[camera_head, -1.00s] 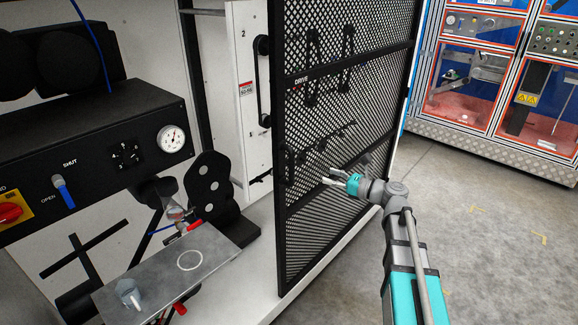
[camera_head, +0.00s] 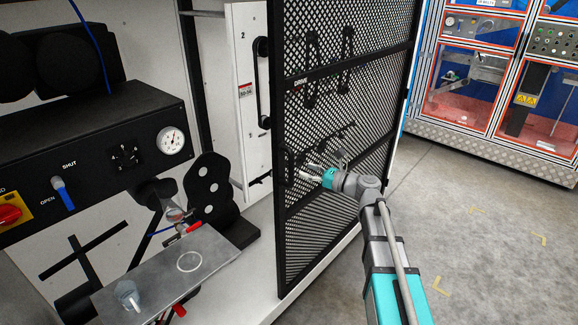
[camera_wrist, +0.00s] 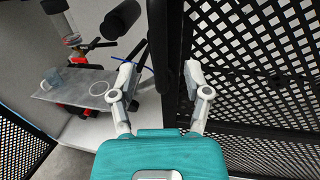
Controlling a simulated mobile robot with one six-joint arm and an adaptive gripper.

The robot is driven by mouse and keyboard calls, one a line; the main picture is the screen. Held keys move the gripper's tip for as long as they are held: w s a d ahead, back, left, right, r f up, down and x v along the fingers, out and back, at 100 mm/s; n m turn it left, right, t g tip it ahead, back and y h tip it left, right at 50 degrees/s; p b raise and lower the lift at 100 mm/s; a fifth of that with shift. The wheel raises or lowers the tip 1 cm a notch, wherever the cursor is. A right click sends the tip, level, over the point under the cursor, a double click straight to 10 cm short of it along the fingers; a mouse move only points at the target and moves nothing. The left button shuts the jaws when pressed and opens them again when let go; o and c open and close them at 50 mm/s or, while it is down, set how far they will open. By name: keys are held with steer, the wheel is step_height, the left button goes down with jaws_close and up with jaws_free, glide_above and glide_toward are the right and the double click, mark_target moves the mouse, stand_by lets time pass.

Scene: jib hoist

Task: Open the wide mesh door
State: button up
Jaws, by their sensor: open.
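The wide mesh door (camera_head: 345,120) is a black perforated panel in a dark frame, standing at an angle beside the machine's white interior. It also fills the right of the wrist view (camera_wrist: 265,70). A dark upright bar (camera_wrist: 172,60), which looks like a handle by the door's edge, stands between my fingertips in the wrist view. My gripper (camera_head: 308,172) is in front of the door's lower middle, near its left edge in the head view. In the wrist view my gripper (camera_wrist: 160,78) has its two fingers spread apart. I cannot tell whether either finger touches the bar.
A grey plate (camera_head: 170,268) with a clear cup (camera_head: 128,294) sits inside the machine at left. A black control panel (camera_head: 95,160) with a gauge stands above it. Another mesh panel (camera_wrist: 22,140) shows at left in the wrist view. The floor (camera_head: 500,235) at right is open.

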mark_target(291, 181)
steer(key=shift+x, duration=3.15)
jaws_close()
steer(key=shift+a, duration=0.1)
